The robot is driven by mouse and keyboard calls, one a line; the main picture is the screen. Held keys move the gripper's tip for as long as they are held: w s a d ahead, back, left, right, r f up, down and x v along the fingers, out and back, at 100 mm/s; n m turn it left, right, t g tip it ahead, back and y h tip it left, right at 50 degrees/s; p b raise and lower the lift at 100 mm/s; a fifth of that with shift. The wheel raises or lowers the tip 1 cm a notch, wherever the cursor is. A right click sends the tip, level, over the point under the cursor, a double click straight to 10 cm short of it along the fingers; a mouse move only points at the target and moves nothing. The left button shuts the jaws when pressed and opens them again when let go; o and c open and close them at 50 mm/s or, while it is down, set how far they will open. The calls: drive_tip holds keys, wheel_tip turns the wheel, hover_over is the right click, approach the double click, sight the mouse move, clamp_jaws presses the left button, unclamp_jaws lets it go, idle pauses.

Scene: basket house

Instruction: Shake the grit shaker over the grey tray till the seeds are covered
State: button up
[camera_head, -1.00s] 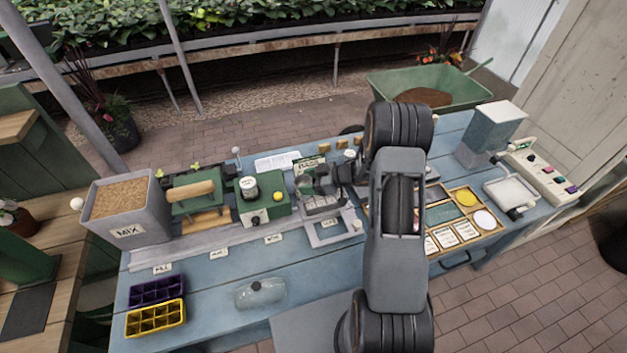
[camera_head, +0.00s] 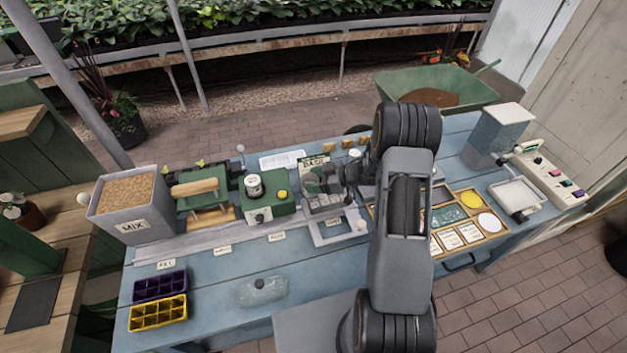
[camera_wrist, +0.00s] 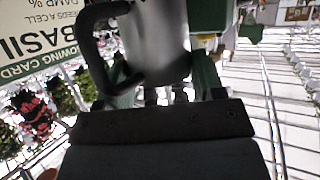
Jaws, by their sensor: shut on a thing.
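My gripper (camera_wrist: 163,82) is shut on the grit shaker, a grey metal cup (camera_wrist: 160,40) with a dark looped handle at its left in the wrist view. The wrist view shows the cup between the green fingers; its top is cut off. In the head view my gripper (camera_head: 345,183) holds the shaker (camera_head: 313,182) over or close to the grey tray (camera_head: 322,206), left of my arm. The tray sits at the back of a pale grey frame (camera_head: 340,237). Seeds and any grit in the tray are too small to tell.
A green box (camera_head: 265,206) with a white jar stands left of the tray. A basil sowing card (camera_head: 314,163) stands behind it, with a wooden sorting tray (camera_head: 468,222) to the right. A clear domed lid (camera_head: 261,290) lies in front. The bench's front middle is fairly clear.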

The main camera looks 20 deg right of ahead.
drive_tip(key=shift+r, duration=3)
